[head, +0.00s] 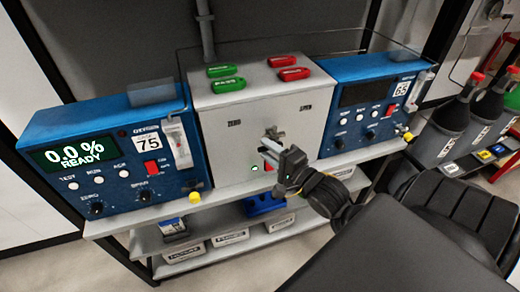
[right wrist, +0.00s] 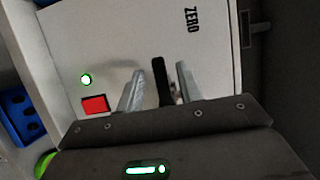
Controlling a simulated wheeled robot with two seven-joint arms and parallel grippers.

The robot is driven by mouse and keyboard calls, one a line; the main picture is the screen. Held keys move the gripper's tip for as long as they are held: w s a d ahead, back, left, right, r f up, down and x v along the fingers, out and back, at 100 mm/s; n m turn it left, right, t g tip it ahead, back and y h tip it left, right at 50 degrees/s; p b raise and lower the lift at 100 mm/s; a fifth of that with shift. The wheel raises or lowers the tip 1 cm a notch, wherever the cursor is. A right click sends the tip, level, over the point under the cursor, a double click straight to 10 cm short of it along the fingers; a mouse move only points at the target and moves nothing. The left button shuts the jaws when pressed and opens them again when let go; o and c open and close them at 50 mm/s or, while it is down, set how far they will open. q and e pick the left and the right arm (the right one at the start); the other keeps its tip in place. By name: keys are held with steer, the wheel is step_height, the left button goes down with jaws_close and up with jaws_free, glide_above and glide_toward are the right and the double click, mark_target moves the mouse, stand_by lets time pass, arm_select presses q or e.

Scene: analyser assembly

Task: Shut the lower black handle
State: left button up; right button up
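The white box (head: 222,140) stands in the middle of the shelf, with ZERO and SPAN lettering on its front. My right gripper (head: 269,147) is at the front of this box. In the right wrist view a black handle (right wrist: 160,76) stands out from the white front panel, near the ZERO lettering. The two grey fingers of my right gripper (right wrist: 158,88) are apart, one on each side of the black handle, with a visible gap at the left finger. In the head view the gripper hides most of the handle. My left gripper is not in view.
Blue analysers stand left (head: 110,150) and right (head: 372,105) of the box. Green (head: 228,84) and red (head: 282,61) tags lie on its top. A red button (right wrist: 95,103) and a lit green lamp (right wrist: 86,80) are on its front. Dark bottles (head: 445,125) stand at the right.

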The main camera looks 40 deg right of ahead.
mark_target(266, 150)
steer(key=shift+w+a+p, duration=0.15)
steer(key=shift+w+p, duration=0.2)
steer(key=shift+w, duration=1.45)
steer(key=shift+c, duration=0.2)
jaws_close()
